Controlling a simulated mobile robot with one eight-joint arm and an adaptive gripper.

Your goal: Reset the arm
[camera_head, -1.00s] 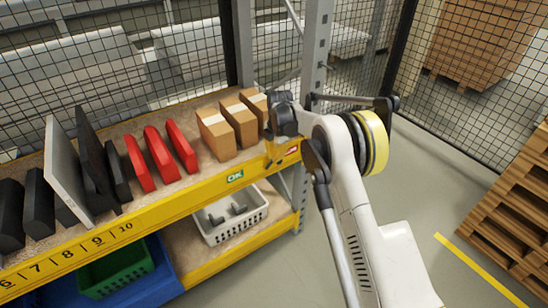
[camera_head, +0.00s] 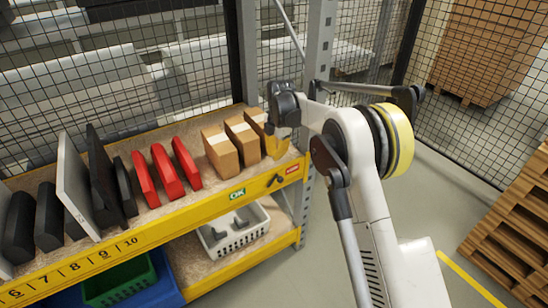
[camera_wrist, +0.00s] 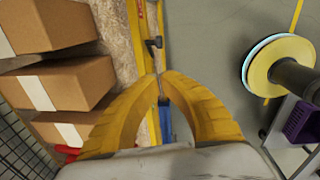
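My arm is white with a yellow-ringed joint and reaches over the right end of the shelf in the head view. My gripper (camera_head: 277,148) has yellow fingers and hangs at the right end of the row of cardboard boxes. In the wrist view my gripper (camera_wrist: 159,76) has its fingertips together with nothing seen between them. The cardboard boxes (camera_head: 220,150) stand on the top shelf just left of my gripper; they also show in the wrist view (camera_wrist: 70,88). I cannot tell whether a finger touches the nearest box.
The yellow-edged shelf (camera_head: 215,200) holds several red pieces (camera_head: 163,168) and dark panels (camera_head: 102,185). A white basket (camera_head: 235,238) and a green bin (camera_head: 120,285) sit below. An upright post (camera_head: 318,60) stands behind my arm. Wooden pallets (camera_head: 515,220) stand right, beyond open floor.

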